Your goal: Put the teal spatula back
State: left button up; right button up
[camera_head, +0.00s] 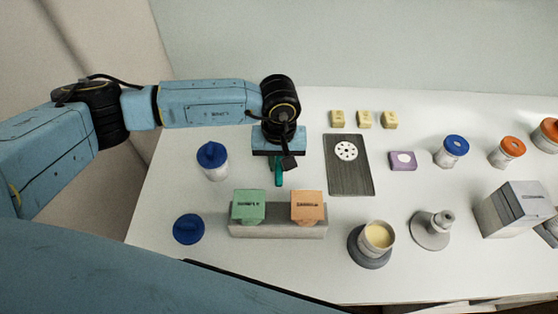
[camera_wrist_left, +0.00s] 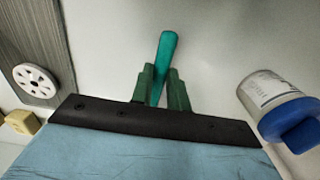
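The teal spatula (camera_head: 277,172) hangs below my left gripper (camera_head: 281,161) in the head view, over the table behind the grey block. In the left wrist view the teal spatula (camera_wrist_left: 166,52) lies between the two green fingers of my left gripper (camera_wrist_left: 162,85), which look closed on it. Its far end sticks out past the fingertips, slightly tilted. The rest of it is hidden by the fingers and gripper body. My right gripper is not in view.
A grey block (camera_head: 278,231) bears a green cube (camera_head: 249,206) and an orange cube (camera_head: 308,206). A blue-lidded jar (camera_head: 212,161) stands left; a blue lid (camera_head: 188,229) lies nearer. A dark board (camera_head: 350,180) is right. A cream-filled cup (camera_head: 378,237) stands front right.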

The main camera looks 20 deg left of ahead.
pick_arm(q)
jog(key=o, duration=0.5)
notch_tip(320, 180, up, 13)
jog(key=shift+r+b, duration=0.2)
jog(key=shift+b, duration=0.25)
